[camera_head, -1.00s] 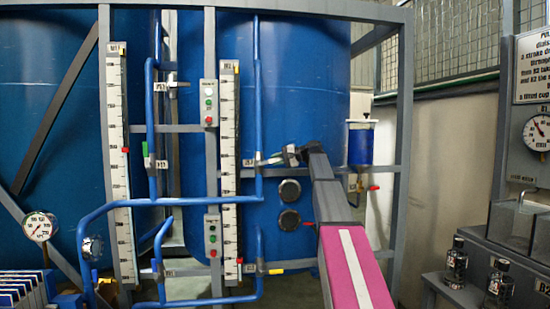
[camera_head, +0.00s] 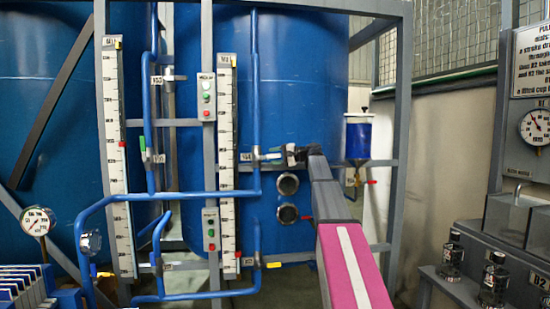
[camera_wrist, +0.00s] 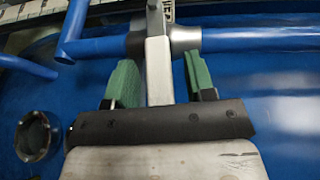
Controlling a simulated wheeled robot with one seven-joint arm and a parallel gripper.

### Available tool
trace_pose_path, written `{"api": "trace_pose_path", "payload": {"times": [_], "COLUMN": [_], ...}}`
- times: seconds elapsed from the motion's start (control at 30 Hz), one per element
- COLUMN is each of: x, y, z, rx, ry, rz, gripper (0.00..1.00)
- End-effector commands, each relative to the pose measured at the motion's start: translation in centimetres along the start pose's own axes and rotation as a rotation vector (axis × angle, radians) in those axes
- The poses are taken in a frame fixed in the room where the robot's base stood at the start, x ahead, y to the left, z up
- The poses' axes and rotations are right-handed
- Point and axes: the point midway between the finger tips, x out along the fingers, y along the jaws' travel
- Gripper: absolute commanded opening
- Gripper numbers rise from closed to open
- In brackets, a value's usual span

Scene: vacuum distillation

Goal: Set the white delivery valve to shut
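The white delivery valve sits on a vertical blue pipe (camera_head: 255,105) in front of the right tank. Its pale handle (camera_head: 267,156) points right, across the pipe, towards my gripper (camera_head: 284,155). In the wrist view the pipe (camera_wrist: 255,38) runs crosswise and the pale, flat handle (camera_wrist: 157,70) comes back between the two green fingers of my gripper (camera_wrist: 160,80). The fingers are apart, one on each side of the handle, with a gap visible on both sides. The handle's near end is hidden behind the dark gripper body.
Another valve with a green handle (camera_head: 143,147) is on the pipe to the left. A yellow-handled valve (camera_head: 274,265) is lower down. Two round ports (camera_head: 288,184) are just below my gripper. A blue vessel (camera_head: 358,138) hangs to the right. A grey frame post (camera_head: 208,170) stands left.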

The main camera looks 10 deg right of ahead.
Motion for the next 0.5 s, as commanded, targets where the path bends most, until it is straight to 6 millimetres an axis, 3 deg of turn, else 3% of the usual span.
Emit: {"api": "trace_pose_path", "payload": {"times": [0.3, 0.5], "x": [-0.3, -2.9], "y": [0.0, 0.0], "z": [0.0, 0.0], "rx": [0.000, 0.000], "ry": [0.000, 0.003], "rz": [-0.001, -0.001], "gripper": [0.49, 0.49]}}
